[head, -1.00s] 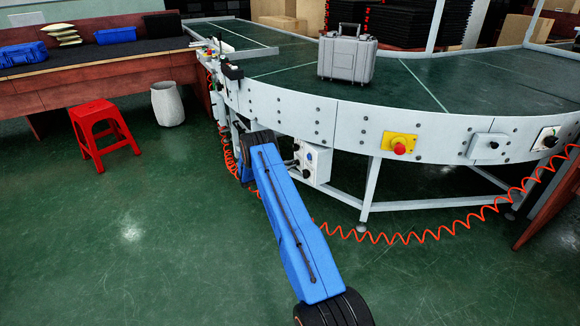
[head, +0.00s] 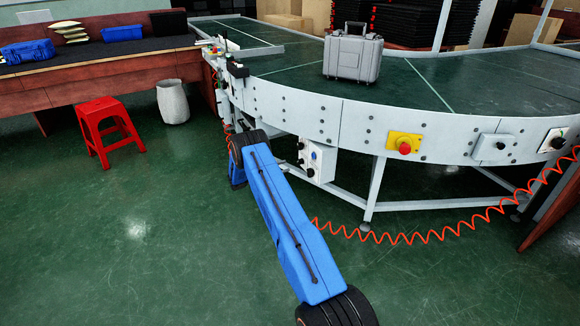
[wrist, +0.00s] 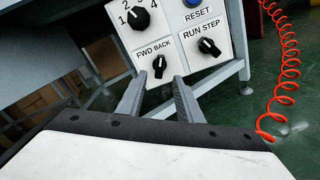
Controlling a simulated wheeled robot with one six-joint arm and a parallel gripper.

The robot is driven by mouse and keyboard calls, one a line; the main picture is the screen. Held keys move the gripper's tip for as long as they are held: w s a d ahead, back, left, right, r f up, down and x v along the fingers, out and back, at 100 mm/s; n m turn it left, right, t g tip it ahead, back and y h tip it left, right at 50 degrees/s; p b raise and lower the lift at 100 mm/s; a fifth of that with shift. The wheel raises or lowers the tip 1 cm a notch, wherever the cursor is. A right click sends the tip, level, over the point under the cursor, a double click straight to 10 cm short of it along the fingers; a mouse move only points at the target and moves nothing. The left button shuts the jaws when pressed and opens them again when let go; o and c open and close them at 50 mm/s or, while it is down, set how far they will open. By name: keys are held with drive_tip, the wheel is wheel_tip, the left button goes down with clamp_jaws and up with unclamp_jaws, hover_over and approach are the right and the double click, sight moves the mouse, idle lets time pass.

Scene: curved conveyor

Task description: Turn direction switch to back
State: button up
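The direction switch (wrist: 159,66) is a black knob under the label "FWD BACK" on a white control panel, seen tilted in the wrist view. Its exact pointer setting is too small to tell. My gripper (wrist: 164,76) is open, its two grey fingers apart and pointing at the panel. The switch shows between and just beyond the fingertips; I see no clear contact. In the head view the control box (head: 318,161) hangs under the conveyor's edge, beside my blue arm. My gripper is hidden there.
A RUN STEP knob (wrist: 208,46), a blue RESET button (wrist: 192,3) and a numbered knob (wrist: 139,18) sit close to the switch. An orange coiled cable (wrist: 284,70) hangs at the right. The conveyor (head: 350,125) carries a grey case (head: 352,55). A red stool (head: 108,128) stands left.

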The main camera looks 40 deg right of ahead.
drive_tip(key=v, duration=1)
drive_tip(key=shift+w, duration=0.1)
